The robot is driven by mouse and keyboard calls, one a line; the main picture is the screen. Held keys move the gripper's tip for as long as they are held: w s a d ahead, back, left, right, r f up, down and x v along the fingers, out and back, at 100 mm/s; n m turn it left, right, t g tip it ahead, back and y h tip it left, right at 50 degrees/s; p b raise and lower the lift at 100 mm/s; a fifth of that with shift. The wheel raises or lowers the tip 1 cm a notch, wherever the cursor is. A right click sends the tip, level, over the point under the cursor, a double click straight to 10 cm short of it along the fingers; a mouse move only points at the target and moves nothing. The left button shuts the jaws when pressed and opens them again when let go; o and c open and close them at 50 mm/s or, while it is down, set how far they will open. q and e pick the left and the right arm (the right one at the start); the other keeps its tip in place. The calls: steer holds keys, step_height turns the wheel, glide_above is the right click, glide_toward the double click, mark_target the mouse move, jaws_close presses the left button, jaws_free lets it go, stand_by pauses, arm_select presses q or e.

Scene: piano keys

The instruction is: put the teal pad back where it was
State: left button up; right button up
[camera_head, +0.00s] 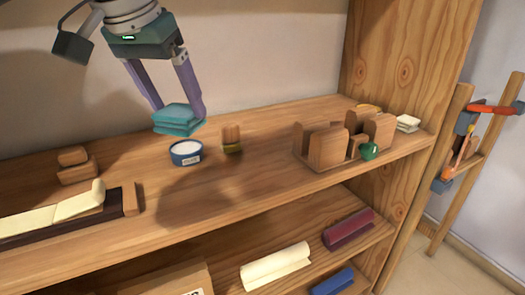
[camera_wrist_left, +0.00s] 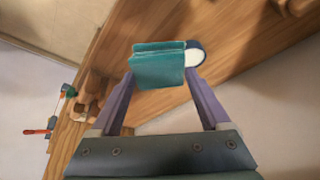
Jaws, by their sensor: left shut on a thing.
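The teal pad (camera_head: 179,119) is a folded, layered block held between the two purple fingers of my left gripper (camera_head: 178,112). It is up in the air above the wooden shelf (camera_head: 240,190), and a shadow lies on the boards below. The pad (camera_wrist_left: 160,65) also shows in the left wrist view, between the fingertips of my left gripper (camera_wrist_left: 160,80). A round blue tub (camera_head: 187,153) with white contents stands on the shelf just below the pad in the head view; the pad looks apart from it. My right gripper is not in view.
A wooden block with a yellow-green base (camera_head: 232,139) stands right of the tub. A wooden rack (camera_head: 330,149) and a small green cup (camera_head: 369,151) are at the right. Cream pads in a dark tray (camera_head: 60,223) and wooden blocks (camera_head: 76,168) are at the left. Rolled cloths (camera_head: 275,266) lie below.

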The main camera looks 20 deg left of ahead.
arm_select(q)
step_height(320, 180, down, 13)
steer(key=shift+f+b, duration=0.2)
steer(key=shift+b, duration=0.85)
steer(key=o, duration=1)
steer(key=shift+r, duration=0.1)
